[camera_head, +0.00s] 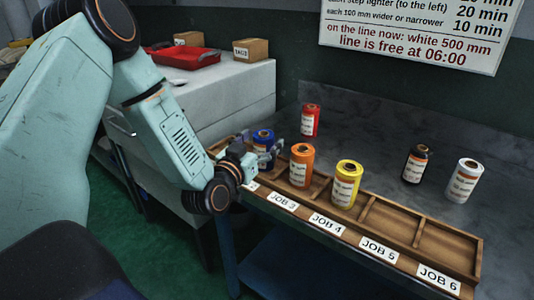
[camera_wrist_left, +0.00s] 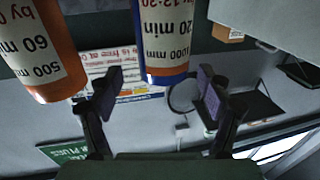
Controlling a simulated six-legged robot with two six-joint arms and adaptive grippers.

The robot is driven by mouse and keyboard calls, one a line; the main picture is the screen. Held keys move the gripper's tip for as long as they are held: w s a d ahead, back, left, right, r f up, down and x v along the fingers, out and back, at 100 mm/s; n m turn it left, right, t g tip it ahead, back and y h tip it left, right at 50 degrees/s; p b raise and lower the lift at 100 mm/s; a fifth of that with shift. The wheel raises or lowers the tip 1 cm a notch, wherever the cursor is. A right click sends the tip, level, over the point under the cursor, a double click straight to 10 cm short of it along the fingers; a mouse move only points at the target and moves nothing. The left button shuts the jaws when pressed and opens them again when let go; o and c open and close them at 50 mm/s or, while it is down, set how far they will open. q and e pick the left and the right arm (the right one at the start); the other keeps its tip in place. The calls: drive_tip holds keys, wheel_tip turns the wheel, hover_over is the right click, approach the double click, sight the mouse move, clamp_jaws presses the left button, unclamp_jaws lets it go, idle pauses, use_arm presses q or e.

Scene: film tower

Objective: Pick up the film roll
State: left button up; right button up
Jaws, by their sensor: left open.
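A blue film roll (camera_head: 263,136) stands upright in the wooden rack (camera_head: 448,240), toward its left end. My left gripper (camera_head: 259,156) is open at this roll, with its fingers to either side. In the left wrist view, the blue-edged roll (camera_wrist_left: 165,45) with its white label shows between and ahead of the two open fingertips (camera_wrist_left: 158,88). I cannot tell whether a finger touches it. An orange roll (camera_head: 302,165) stands just to the right and appears close beside the left finger in the wrist view (camera_wrist_left: 45,55). My right gripper is not in view.
A yellow roll (camera_head: 346,185) stands in the rack; compartments to its right are empty. A red roll (camera_head: 310,119), a black roll (camera_head: 416,163) and a white roll (camera_head: 463,181) stand on the dark bench behind. A red tray (camera_head: 185,59) lies on the white cabinet.

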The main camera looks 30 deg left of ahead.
use_arm(q)
drive_tip(key=shift+w+a+f, duration=0.1)
drive_tip(key=shift+w+a, duration=0.2)
drive_tip(key=shift+w, duration=0.4)
drive_tip(key=shift+w+a+f, duration=0.1)
drive_tip(key=shift+w+a, duration=0.2)
drive_tip(key=shift+w, duration=0.35)
drive_tip(key=shift+d+r, duration=0.15)
drive_tip(key=shift+d, duration=0.15)
drive_tip(key=shift+c, duration=0.2)
drive_tip(key=shift+a, duration=0.2)
drive_tip(key=c, duration=0.5)
drive_tip(key=shift+d, duration=0.15)
drive_tip(key=c, duration=0.6)
drive_tip(key=shift+c, duration=1.2)
